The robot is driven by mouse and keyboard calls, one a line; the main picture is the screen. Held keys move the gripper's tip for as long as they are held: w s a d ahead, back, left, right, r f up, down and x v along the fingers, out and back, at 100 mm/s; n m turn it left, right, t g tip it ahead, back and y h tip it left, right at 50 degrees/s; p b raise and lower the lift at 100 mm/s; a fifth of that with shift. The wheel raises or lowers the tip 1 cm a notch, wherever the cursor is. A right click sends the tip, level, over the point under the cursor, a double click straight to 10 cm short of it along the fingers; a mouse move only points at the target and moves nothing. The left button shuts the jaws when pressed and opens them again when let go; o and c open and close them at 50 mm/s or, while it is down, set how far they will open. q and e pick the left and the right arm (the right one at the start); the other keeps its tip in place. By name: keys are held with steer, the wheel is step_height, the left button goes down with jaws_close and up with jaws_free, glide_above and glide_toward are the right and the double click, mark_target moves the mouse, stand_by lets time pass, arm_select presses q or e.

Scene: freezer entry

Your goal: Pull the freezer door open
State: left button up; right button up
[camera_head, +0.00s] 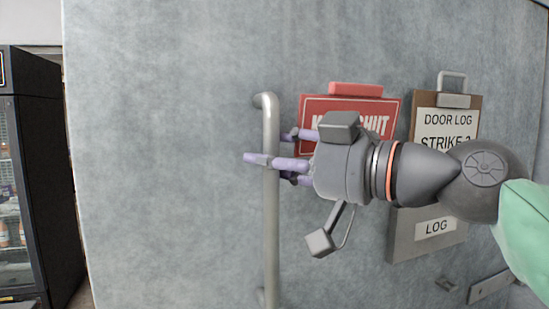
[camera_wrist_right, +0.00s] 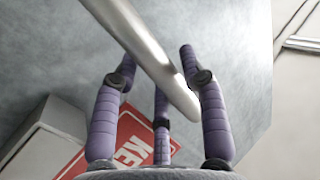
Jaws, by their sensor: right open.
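The freezer door (camera_head: 170,150) is a large grey mottled panel that fills most of the head view. Its vertical metal bar handle (camera_head: 271,220) stands left of centre, and it crosses the right wrist view (camera_wrist_right: 140,40) diagonally. My right gripper (camera_head: 265,160) comes in from the right at the handle's upper half. Its purple fingers are open, with the bar between them in the wrist view (camera_wrist_right: 158,75). The fingers are not closed on the bar; whether any finger touches it I cannot tell. My left gripper is not in view.
A red sign (camera_head: 365,90) is on the door behind my right gripper, partly hidden. A door log clipboard (camera_head: 450,120) and a grey log holder (camera_head: 425,240) are to the right. A dark glass-fronted cabinet (camera_head: 50,180) stands at the left, beyond the door's left edge.

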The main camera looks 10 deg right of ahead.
steer(key=shift+f, duration=0.1)
steer(key=v, duration=1.2)
stand_by(0.4)
